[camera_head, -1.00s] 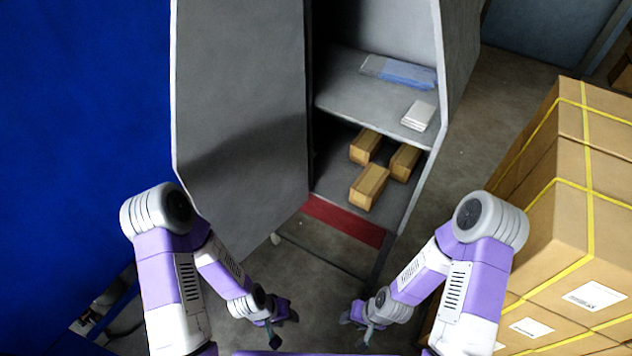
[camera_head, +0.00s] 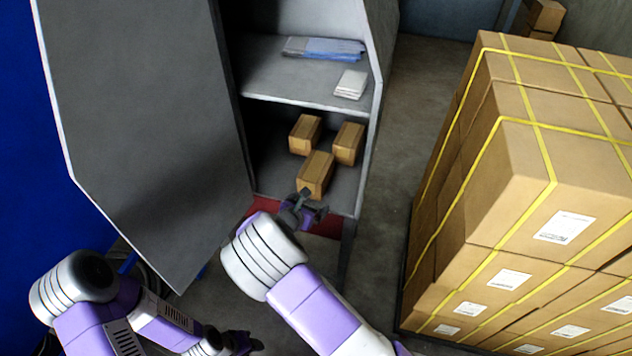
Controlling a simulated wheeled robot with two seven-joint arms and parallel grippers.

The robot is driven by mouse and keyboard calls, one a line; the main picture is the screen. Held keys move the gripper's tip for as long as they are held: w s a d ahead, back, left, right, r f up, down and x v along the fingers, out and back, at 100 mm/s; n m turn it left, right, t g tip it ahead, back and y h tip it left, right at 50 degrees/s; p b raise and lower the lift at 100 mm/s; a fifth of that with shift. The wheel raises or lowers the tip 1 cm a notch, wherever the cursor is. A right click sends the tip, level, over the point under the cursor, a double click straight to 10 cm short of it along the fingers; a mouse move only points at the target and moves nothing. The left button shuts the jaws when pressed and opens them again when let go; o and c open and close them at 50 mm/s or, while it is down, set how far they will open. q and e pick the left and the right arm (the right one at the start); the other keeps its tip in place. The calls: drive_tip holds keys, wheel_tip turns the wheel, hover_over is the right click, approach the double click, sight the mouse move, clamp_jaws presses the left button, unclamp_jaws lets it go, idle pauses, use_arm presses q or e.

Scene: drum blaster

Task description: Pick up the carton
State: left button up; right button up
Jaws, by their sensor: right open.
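Three small brown cartons lie on the lower shelf of the grey cabinet (camera_head: 222,95). The front carton (camera_head: 316,173) is nearest to me; one carton (camera_head: 305,134) is behind it to the left and another carton (camera_head: 348,143) is behind it to the right. My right gripper (camera_head: 304,200) is open, at the front edge of the lower shelf, just in front of the front carton. I cannot tell whether it touches the carton. My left gripper (camera_head: 245,343) is low at the bottom of the view, away from the cartons; its fingers are too unclear to judge.
The cabinet's grey door (camera_head: 150,130) stands open on the left. The upper shelf holds folded blue cloth (camera_head: 325,48) and a white stack (camera_head: 351,84). A tall strapped stack of big boxes (camera_head: 510,190) fills the right. Bare floor (camera_head: 395,160) lies between.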

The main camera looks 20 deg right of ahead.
sight(310, 178)
drive_tip(key=w, duration=0.2)
drive_tip(key=w+d+n+t+b, duration=0.1)
drive_tip(key=w, duration=0.2)
drive_tip(key=w+d+t+b, duration=0.1)
drive_tip(key=w, duration=0.2)
drive_tip(key=shift+w+d+r+n, duration=0.1)
drive_tip(key=shift+d+r+n, duration=0.05)
drive_tip(key=shift+r+n, duration=0.25)
drive_tip(key=shift+c, duration=0.2)
drive_tip(key=c, duration=1.2)
drive_tip(key=shift+r, duration=0.15)
drive_tip(key=shift+c, duration=0.3)
